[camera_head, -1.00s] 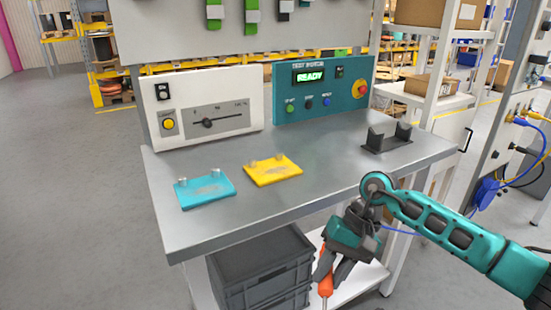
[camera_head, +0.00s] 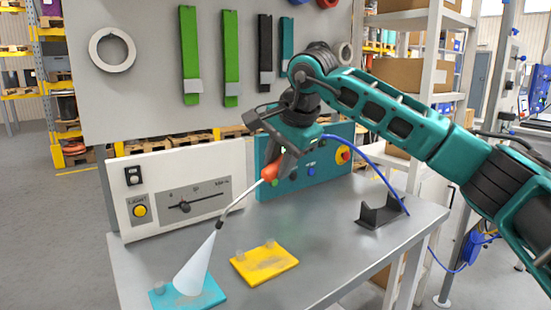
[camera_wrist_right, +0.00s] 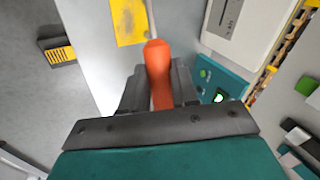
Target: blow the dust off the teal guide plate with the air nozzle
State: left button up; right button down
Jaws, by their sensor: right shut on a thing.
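The teal guide plate (camera_head: 213,289) lies on the bench at the lower left of the head view. A pale cone of air (camera_head: 195,265) from the nozzle tip reaches its top and covers part of it. How much dust lies under the cone I cannot tell. My right gripper (camera_head: 279,163) is shut on the orange handle of the air nozzle (camera_head: 269,173), above the bench. The thin tube points down and left at the plate, its tip apart from it. The wrist view shows the handle (camera_wrist_right: 157,62) between the fingers. My left gripper is not in view.
A yellow plate (camera_head: 264,263) with a dusty patch lies just right of the teal one. A dark cradle (camera_head: 382,213) stands empty at the bench's right. The white panel (camera_head: 178,190) and teal test station (camera_head: 325,174) stand behind. A blue hose (camera_head: 375,160) hangs at the right.

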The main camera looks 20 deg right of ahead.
jog(key=shift+s+a+f+b, duration=0.15)
jog(key=shift+a+f+b, duration=0.1)
jog(key=shift+f+b, duration=0.3)
jog(key=a+f+b, duration=0.2)
jog(key=f, duration=0.1)
jog(key=a+f+b, duration=0.1)
jog(key=b, duration=0.1)
jog(key=shift+s+f, duration=0.15)
jog(key=shift+f, duration=0.2)
dwell(1.2)
dwell(0.4)
